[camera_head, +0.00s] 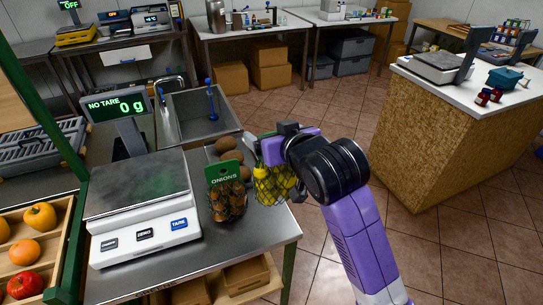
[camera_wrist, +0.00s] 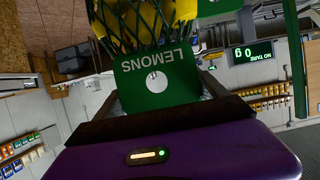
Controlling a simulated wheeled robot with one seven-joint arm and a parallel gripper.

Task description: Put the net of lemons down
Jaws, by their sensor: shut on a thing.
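The net of lemons (camera_head: 270,186) hangs in my gripper (camera_head: 262,147) near the right edge of the metal counter in the head view. In the wrist view, the net of lemons (camera_wrist: 145,22) shows at the top, with its green tag marked LEMONS (camera_wrist: 157,80) between the jaws of my gripper (camera_wrist: 155,97). The gripper is shut on this tag. The yellow lemons show through dark netting. I cannot tell from the head view whether the net touches the counter.
A net of onions (camera_head: 227,199) with a green tag stands just left of the lemons. Loose brown round items (camera_head: 228,148) lie behind it. A scale (camera_head: 140,205) reading 0 g stands on the counter (camera_head: 255,238). A sink (camera_head: 201,112) is behind. A fruit crate (camera_head: 62,240) is at left.

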